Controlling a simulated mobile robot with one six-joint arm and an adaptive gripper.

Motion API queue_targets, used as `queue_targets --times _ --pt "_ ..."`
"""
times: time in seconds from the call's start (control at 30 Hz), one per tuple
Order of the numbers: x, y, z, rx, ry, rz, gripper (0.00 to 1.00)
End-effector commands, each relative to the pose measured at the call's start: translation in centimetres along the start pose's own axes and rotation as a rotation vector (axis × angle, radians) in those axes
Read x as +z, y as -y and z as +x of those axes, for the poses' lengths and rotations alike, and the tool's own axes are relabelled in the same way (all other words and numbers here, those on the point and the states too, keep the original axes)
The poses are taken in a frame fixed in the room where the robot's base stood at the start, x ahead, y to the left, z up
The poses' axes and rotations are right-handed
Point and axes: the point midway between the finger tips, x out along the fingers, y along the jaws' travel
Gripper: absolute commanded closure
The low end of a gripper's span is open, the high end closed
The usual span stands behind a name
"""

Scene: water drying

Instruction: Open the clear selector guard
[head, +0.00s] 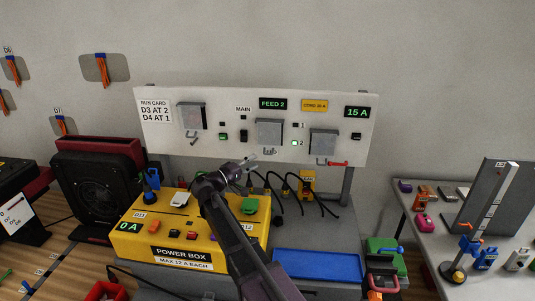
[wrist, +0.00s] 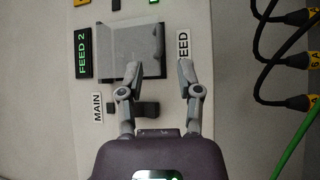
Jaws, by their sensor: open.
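A white panel (head: 225,148) carries three grey, box-like covers. The middle cover (head: 269,132), below the FEED 2 display, is the one in front of my gripper; I take it as the selector guard, and it looks closed. It also shows in the wrist view (wrist: 135,48), which is turned sideways. My gripper (head: 252,160) is open and empty, just below and left of this cover in the head view. In the wrist view the fingertips (wrist: 159,70) are spread at the cover's near edge; contact cannot be told. The selector behind it cannot be made out.
Other covers hang at left (head: 192,116) and right (head: 323,141), the right one beside a red handle (head: 338,164). A black MAIN switch (head: 243,136) is near my gripper. Below stand a yellow power box (head: 150,243), cables and a blue tray (head: 316,264).

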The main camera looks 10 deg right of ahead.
Motion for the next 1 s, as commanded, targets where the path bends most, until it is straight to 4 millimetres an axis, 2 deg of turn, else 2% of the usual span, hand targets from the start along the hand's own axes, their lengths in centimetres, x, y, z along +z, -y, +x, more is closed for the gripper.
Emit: queue_targets --times 0.2,0.43,0.63,0.93,0.97,1.0 --pt "0.0 -0.1 3.5 0.001 0.002 0.0 0.55" --pt "0.0 -0.1 6.0 0.0 0.001 -0.001 0.55" --pt "-0.1 0.0 6.9 0.0 -0.001 -0.001 0.55" --pt "0.0 0.0 7.0 0.0 -0.001 0.0 0.55" --pt "0.0 0.0 7.0 0.0 -0.001 0.0 0.58" --pt "0.0 0.0 7.0 0.0 -0.001 0.0 0.69"
